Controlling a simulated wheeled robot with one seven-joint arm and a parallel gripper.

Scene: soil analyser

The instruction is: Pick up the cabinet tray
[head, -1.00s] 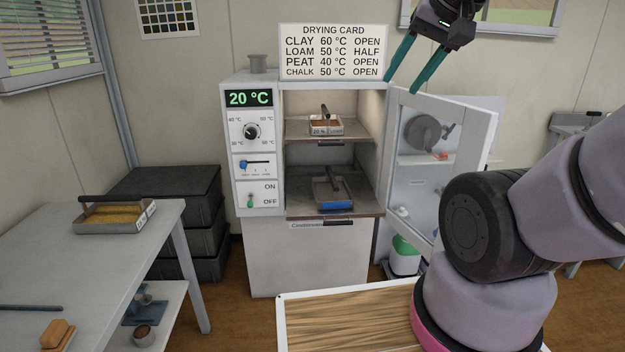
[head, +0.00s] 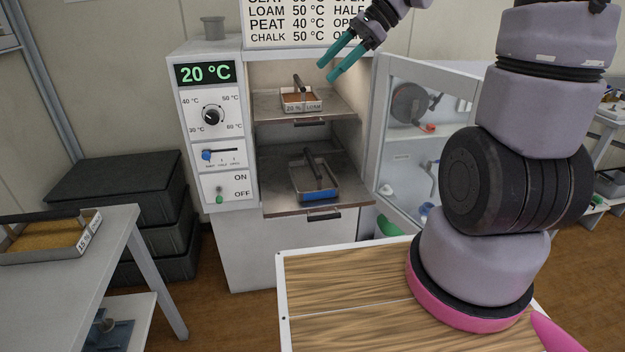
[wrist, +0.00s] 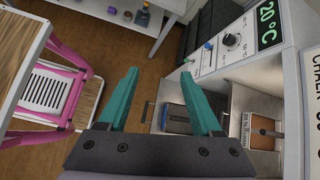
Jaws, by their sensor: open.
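Two trays are in the open drying cabinet (head: 231,240); I cannot tell which the task means. The upper tray (head: 301,107) holds brown soil, has a dark handle and a "20 % LOAM" label, and stands on the upper shelf. The lower tray (head: 330,190) is grey with a dark handle and blue front, looks empty, and stands on the lower shelf. My gripper (head: 327,72) is open and empty, above and in front of the upper tray. In the wrist view its green fingers (wrist: 158,74) are apart, with the upper tray (wrist: 262,132) to their right and the lower tray partly hidden behind the right finger.
The glass cabinet door (head: 410,150) stands open to the right. A soil tray (head: 90,236) is on the left table (head: 118,232). Black crates (head: 118,185) stand left of the cabinet. A wood-topped surface (head: 340,290) lies below in front.

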